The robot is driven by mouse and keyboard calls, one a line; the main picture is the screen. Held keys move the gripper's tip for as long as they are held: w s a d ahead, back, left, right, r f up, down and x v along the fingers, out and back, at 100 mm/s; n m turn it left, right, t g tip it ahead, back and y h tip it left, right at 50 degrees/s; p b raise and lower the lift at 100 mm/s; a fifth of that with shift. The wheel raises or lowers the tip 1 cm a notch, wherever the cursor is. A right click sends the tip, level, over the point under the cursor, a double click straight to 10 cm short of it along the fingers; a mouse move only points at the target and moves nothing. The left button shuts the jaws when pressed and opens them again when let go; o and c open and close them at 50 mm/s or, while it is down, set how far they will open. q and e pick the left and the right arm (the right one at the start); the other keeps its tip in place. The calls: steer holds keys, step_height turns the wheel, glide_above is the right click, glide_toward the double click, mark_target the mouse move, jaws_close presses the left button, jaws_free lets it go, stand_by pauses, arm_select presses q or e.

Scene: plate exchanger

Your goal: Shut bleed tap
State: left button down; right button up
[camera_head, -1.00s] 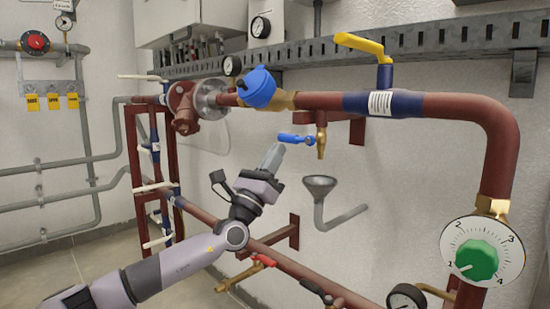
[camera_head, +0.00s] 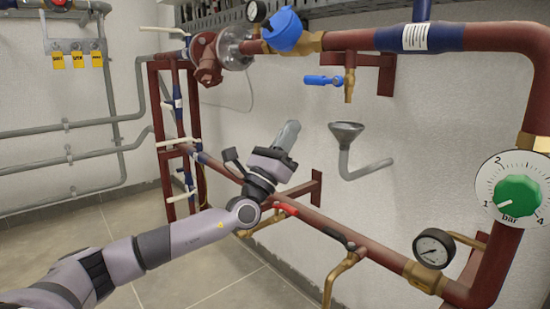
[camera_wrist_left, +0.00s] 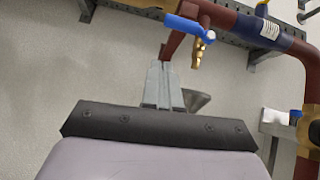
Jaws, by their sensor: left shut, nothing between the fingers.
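The bleed tap has a blue lever (camera_head: 323,80) and a brass outlet (camera_head: 349,87) pointing down, below the upper red pipe. The lever lies nearly level and points left, across the outlet. It also shows at the top of the left wrist view (camera_wrist_left: 188,27), beyond the fingers. My left gripper (camera_head: 290,129) is shut and empty, its fingers pointing up, below and left of the lever and apart from it. Its shut fingertips also show in the left wrist view (camera_wrist_left: 158,68). My right gripper is not in view.
A grey funnel (camera_head: 346,130) with a bent pipe is below the tap. A red-handled valve (camera_head: 286,209) and a black-handled one (camera_head: 333,235) sit on the lower pipe near my arm. A pressure gauge (camera_head: 434,249) and a green dial (camera_head: 518,196) stand right.

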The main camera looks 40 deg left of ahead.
arm_select(q)
steer(key=shift+v, duration=2.85)
steer(key=shift+a, duration=0.2)
steer(key=shift+s, duration=0.1)
